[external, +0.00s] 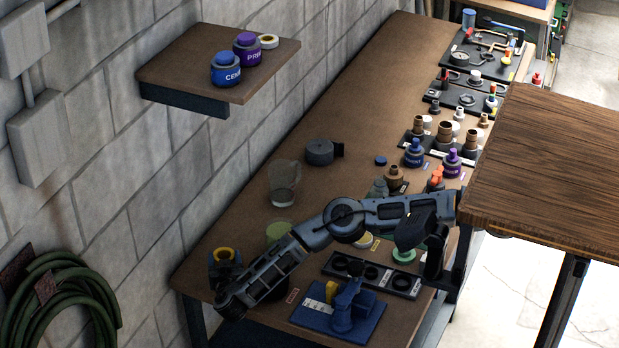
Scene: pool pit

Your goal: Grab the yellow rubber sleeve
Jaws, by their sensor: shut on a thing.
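The yellow rubber sleeve (223,254) is a small yellow ring at the near left end of the workbench, close to the block wall. My arm reaches in from the right across the bench, and its far end is at the lower left. My gripper (224,264) is dark and small here, shut on the yellow rubber sleeve, with dark parts on both sides of it. The contact itself is too small to see clearly. I cannot tell whether the sleeve touches the bench.
A blue vise-like fixture (342,310) and a black holed rack (372,275) stand near my forearm. A clear beaker (284,183) and grey tape roll (320,152) are behind. A wall shelf (185,65) overhangs the bench. A wooden tabletop (560,160) fills the right.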

